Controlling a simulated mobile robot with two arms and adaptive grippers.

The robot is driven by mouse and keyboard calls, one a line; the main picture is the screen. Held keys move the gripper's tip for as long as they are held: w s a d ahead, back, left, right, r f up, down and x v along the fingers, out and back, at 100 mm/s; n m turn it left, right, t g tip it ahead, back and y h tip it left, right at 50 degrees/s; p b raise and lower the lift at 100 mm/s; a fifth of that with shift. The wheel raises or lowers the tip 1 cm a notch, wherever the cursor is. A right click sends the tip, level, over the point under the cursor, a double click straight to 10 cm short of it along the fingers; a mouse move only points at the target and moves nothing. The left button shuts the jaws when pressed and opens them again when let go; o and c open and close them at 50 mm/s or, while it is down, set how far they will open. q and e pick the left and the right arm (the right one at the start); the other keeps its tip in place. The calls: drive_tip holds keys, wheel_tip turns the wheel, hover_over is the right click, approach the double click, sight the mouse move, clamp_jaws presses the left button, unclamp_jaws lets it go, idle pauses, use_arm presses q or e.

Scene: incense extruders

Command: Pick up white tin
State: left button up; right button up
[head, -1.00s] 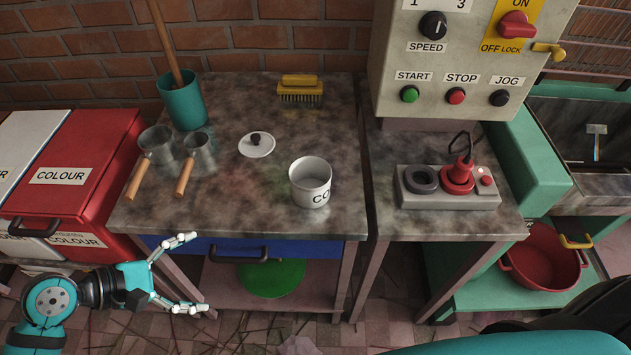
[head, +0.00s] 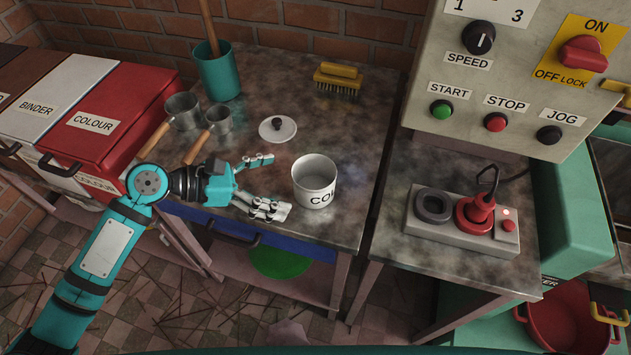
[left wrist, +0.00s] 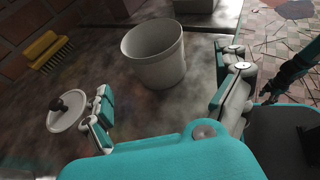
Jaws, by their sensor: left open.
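The white tin (head: 315,183) stands upright and uncovered on the stained worktable, with dark lettering on its front. It also shows in the left wrist view (left wrist: 155,58), ahead of and between the open fingers. Its white lid (head: 277,130) with a black knob lies flat on the table behind and left of it; the lid also shows at the left of the wrist view (left wrist: 68,110). My left gripper (head: 272,184) is open and empty, just left of the tin, and its fingers do not touch it.
Two metal scoops (head: 183,111) with wooden handles lie at the table's left. A teal pot (head: 220,73) with a stick and a yellow brush (head: 338,77) stand at the back.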

sight(294, 184)
use_arm(q)
drive_tip(key=x, duration=0.4)
drive_tip(key=shift+w+d+f, duration=0.2)
drive_tip(key=shift+d, duration=0.1)
drive_tip(key=x, duration=0.3)
drive_tip(key=shift+w+d+f, duration=0.15)
drive_tip(key=shift+w+f, duration=0.1)
drive_tip(key=shift+w, duration=0.05)
drive_tip(key=shift+d+f, duration=0.1)
drive_tip(key=shift+d, duration=0.2)
drive_tip(key=c, duration=1.3)
use_arm(e)
drive_tip(key=shift+w+d+f, duration=0.1)
drive_tip(key=shift+w+d, duration=0.05)
drive_tip(key=shift+d, duration=0.45)
drive_tip(key=shift+w+d, duration=0.1)
drive_tip(key=shift+d, duration=0.5)
